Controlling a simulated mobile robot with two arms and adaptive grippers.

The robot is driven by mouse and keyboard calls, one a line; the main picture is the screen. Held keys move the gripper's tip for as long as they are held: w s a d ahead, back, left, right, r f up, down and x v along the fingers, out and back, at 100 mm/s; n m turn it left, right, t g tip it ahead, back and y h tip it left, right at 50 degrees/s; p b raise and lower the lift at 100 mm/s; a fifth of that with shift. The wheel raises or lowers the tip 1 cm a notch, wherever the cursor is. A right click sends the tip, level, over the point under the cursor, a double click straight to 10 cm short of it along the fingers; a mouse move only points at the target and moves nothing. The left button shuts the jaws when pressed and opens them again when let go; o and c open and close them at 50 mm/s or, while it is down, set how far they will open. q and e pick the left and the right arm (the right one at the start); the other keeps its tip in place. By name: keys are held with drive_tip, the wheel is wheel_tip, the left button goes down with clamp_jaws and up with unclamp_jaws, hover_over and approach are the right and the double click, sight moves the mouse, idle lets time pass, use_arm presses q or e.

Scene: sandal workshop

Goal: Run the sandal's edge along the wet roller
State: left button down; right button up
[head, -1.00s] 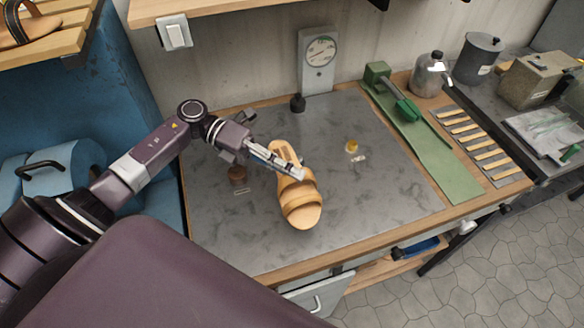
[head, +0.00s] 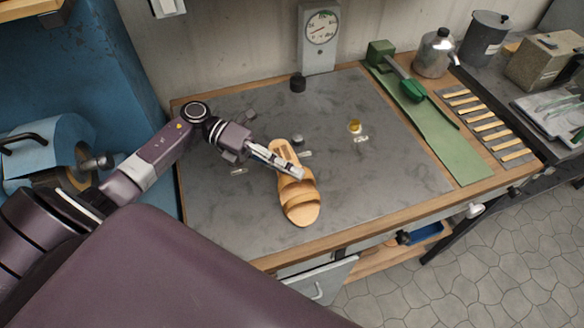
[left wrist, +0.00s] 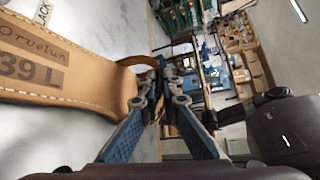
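The tan leather sandal (head: 302,209), with two straps, is over the front middle of the grey bench top (head: 385,205). I cannot tell its height above the bench. My left gripper (head: 297,172) reaches in from the left and its fingers are shut on the sandal. In the left wrist view the fingertips (left wrist: 160,78) meet at a tan leather part of the sandal (left wrist: 95,88), whose insole reads 39 L. A small grey round item (head: 298,139) and an amber item (head: 354,126) stand behind, each by a label. I cannot tell which thing is the wet roller. My right gripper is out of view.
A blue machine (head: 45,145) stands at the left. A green mat (head: 440,140) with a green-handled tool lies at the right, beside a row of wooden strips (head: 490,130). A dial (head: 321,28) stands at the back. The bench's front right is clear.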

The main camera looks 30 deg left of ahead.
use_arm(q)
drive_tip(key=shift+r, duration=0.1)
drive_tip(key=shift+w+d, duration=0.15)
idle(0.4)
drive_tip(key=shift+w+d+b, duration=0.1)
drive_tip(key=shift+b, duration=0.2)
drive_tip(key=shift+w+d, duration=0.1)
drive_tip(key=shift+w, duration=0.05)
drive_tip(key=shift+w+d+b, duration=0.3)
idle(0.8)
idle(0.6)
drive_tip(key=shift+a, duration=0.1)
drive_tip(key=shift+w+a+f+b, duration=0.25)
drive_tip(key=shift+a+b, duration=0.4)
drive_tip(key=shift+b, duration=0.65)
